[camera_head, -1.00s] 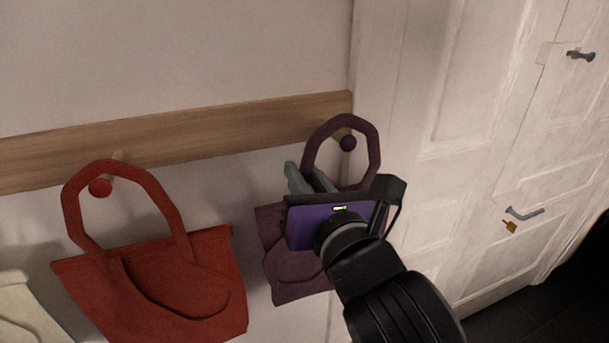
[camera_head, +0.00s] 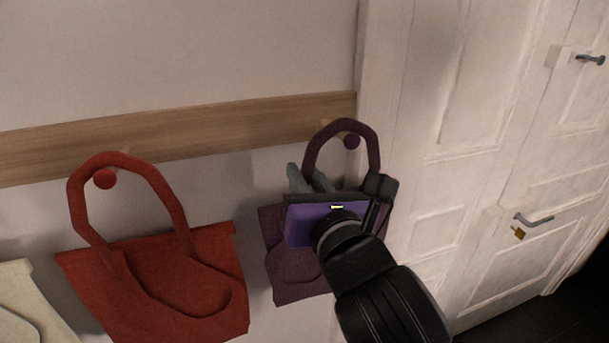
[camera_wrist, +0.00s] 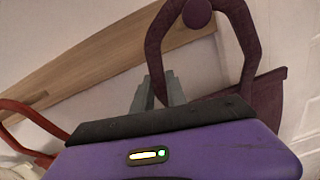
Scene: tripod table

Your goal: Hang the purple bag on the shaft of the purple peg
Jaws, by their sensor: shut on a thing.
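The purple bag (camera_head: 288,264) hangs at the right end of the wooden rail. Its handle loop also shows in the wrist view (camera_wrist: 248,45). The round knob of the purple peg (camera_head: 351,141) shows inside the loop, just under its top, and at the top of the wrist view (camera_wrist: 197,12). The top of the handle crosses the peg's shaft behind the knob; I cannot tell if it rests on it. My gripper (camera_head: 312,180) is shut on the left strap of the handle, seen between the fingers in the wrist view (camera_wrist: 157,92). My gripper's body hides part of the bag.
A red bag (camera_head: 175,285) hangs on a red peg (camera_head: 104,179) to the left. A pale bag (camera_head: 30,300) is at the far left edge. The wooden rail (camera_head: 220,118) runs along the wall. A white door (camera_head: 480,170) with handles stands close on the right.

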